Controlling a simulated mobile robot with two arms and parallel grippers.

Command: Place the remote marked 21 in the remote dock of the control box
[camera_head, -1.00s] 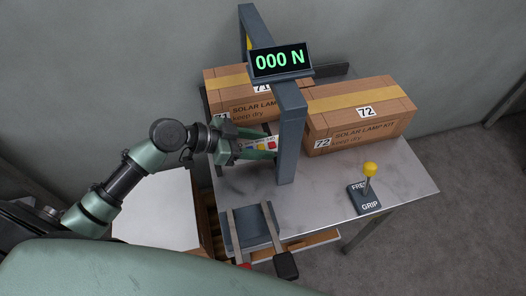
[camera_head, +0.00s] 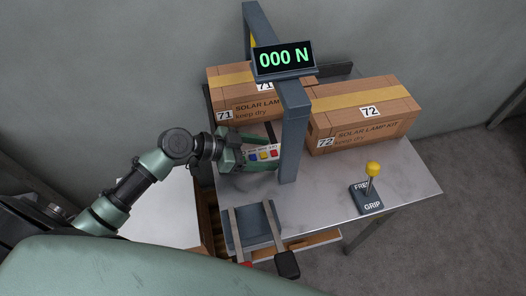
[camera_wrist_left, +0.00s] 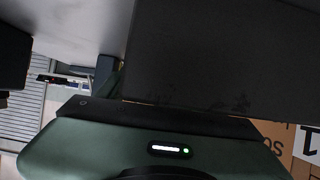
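My left gripper (camera_head: 262,148) is above the left part of the metal table. Its green fingers lie on two sides of a box with a pale face and blue, red and yellow buttons (camera_head: 263,155), and it appears shut on it. I cannot tell whether this box is the control box or a remote. A large dark face (camera_wrist_left: 225,60) fills the wrist view just beyond the gripper body. I can read no number 21 and make out no dock. My right gripper is not in view.
A grey post (camera_head: 292,135) with a "000 N" display (camera_head: 284,58) stands right of the gripper. Cartons marked 71 (camera_head: 228,103) and 72 (camera_head: 365,112) stand behind. A yellow-knobbed lever (camera_head: 372,172) stands at right; a grey fixture (camera_head: 250,226) is at front. The middle-right tabletop (camera_head: 325,195) is clear.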

